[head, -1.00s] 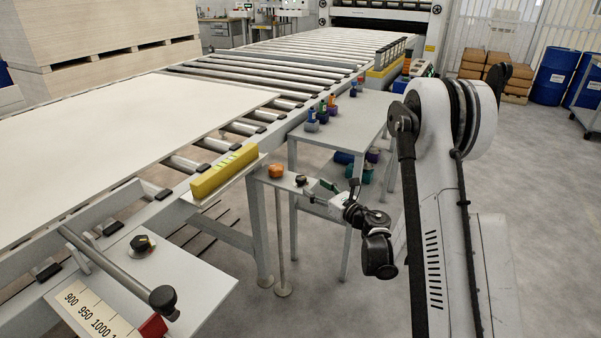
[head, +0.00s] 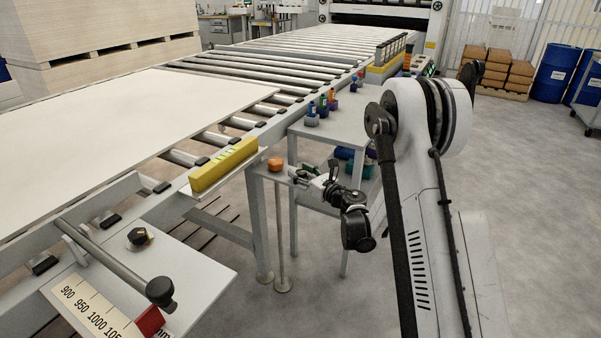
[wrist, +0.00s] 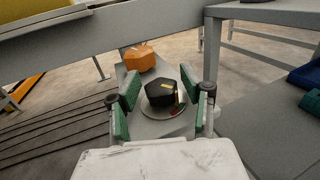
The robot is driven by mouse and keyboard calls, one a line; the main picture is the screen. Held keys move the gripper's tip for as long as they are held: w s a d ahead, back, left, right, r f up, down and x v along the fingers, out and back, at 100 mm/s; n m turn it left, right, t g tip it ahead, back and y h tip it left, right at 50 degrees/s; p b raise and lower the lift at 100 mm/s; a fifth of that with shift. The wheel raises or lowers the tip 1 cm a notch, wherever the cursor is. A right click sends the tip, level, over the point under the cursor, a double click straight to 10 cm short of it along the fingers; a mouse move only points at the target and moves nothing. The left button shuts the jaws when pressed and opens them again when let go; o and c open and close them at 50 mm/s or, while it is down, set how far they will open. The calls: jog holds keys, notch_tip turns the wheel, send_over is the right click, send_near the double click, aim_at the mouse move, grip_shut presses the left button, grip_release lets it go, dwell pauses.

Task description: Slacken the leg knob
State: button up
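A black faceted knob (wrist: 162,93) with a yellow mark sits on a round pale dial with red and green marks on the grey bracket. An orange knob (wrist: 140,58) stands just beyond it on the same bracket, and also shows in the head view (head: 275,164). I cannot tell from a label which one is the leg knob. My gripper (wrist: 162,112) is open, its green-padded fingers on either side of the black knob with gaps visible. In the head view my gripper (head: 303,174) is at the bracket and hides the black knob.
A yellow block (head: 224,166) lies on the conveyor edge beside the bracket. A grey side table (head: 345,128) with small coloured items stands close behind my gripper. Another black knob (head: 139,237) is on the front plate, near a scale. Open floor lies to the right.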

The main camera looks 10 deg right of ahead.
grip_shut()
jog(key=shift+y, duration=0.3)
jog(key=shift+d+n+g+y+b, duration=0.1)
jog(key=shift+n+g+y+b, duration=0.25)
jog(key=shift+n+g+y, duration=0.65)
jog(key=shift+n+g+y+b, duration=0.4)
jog(key=shift+n+g+y, duration=2.2)
jog(key=shift+g, duration=0.3)
jog(key=shift+o, duration=1.6)
grip_release()
